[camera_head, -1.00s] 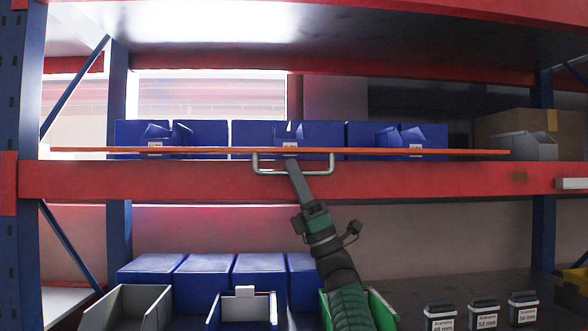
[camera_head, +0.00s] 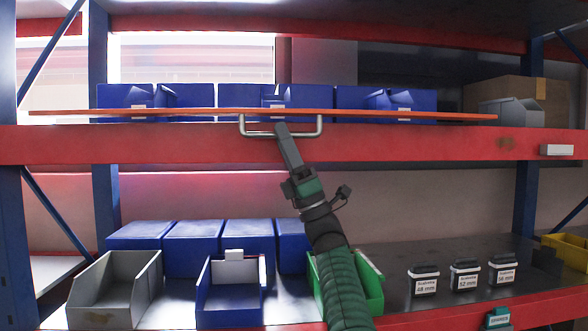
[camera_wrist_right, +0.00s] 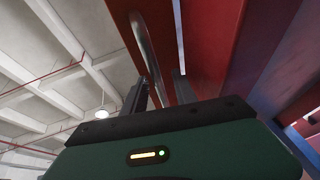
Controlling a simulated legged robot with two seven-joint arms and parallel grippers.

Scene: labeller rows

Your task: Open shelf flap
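The shelf flap (camera_head: 180,113) is a thin orange panel, seen almost edge-on across the front of the upper shelf, just above the red beam. A metal U-shaped handle (camera_head: 243,128) hangs from its front edge. My right gripper (camera_head: 281,128) reaches up from below, its tips at the handle. In the right wrist view the two dark fingers of the right gripper (camera_wrist_right: 162,90) stand apart, with the handle bar (camera_wrist_right: 145,45) running down between them and the red flap (camera_wrist_right: 160,18) behind. I cannot tell whether the fingers touch the bar. My left gripper is not in view.
Blue bins (camera_head: 220,97) stand behind the flap; a cardboard box (camera_head: 505,92) and a grey bin (camera_head: 512,112) are at right. Below the red beam (camera_head: 400,145) are a grey bin (camera_head: 115,290), a blue bin (camera_head: 230,305), a green bin (camera_head: 368,285) and small labelled containers (camera_head: 465,275).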

